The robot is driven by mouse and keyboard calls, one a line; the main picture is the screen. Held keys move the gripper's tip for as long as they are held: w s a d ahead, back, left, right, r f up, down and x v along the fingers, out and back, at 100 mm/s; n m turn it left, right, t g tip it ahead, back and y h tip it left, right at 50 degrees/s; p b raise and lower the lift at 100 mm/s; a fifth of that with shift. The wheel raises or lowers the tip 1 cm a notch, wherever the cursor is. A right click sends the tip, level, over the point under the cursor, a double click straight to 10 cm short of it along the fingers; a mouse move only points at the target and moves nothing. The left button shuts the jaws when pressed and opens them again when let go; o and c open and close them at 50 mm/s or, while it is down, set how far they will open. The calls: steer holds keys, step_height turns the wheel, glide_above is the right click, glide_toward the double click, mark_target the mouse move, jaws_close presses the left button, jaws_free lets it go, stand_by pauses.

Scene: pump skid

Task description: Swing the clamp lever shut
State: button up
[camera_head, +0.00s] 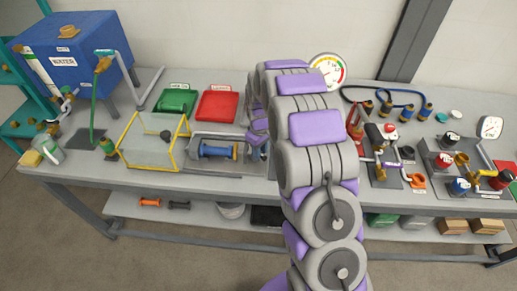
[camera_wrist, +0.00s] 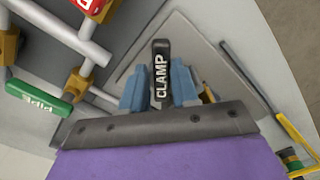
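The clamp lever (camera_wrist: 161,58) is a black handle with a white CLAMP label, in the middle of the wrist view. It stands out from a grey plate (camera_wrist: 204,56). My gripper (camera_wrist: 160,86) has blue-grey finger pads, one on each side of the lever.
In the wrist view, a green PIPE-labelled handle (camera_wrist: 40,98) and grey pipes (camera_wrist: 62,32) lie left; a yellow frame bar (camera_wrist: 297,137) lies right. In the head view, the yellow-framed clear box (camera_head: 150,140) and a tray with a blue cylinder (camera_head: 218,150) stand left of my arm.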

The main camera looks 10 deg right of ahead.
steer(key=shift+s+d+r, duration=0.1)
steer(key=shift+d, duration=0.45)
steer(key=shift+c, duration=0.7)
steer(key=shift+d, duration=0.25)
steer(key=shift+c, duration=0.8)
steer(key=shift+a, duration=0.1)
steer(key=shift+c, duration=0.7)
steer(key=shift+a+r, duration=0.1)
steer(key=shift+a, duration=0.6)
jaws_close()
steer(key=shift+d, duration=0.2)
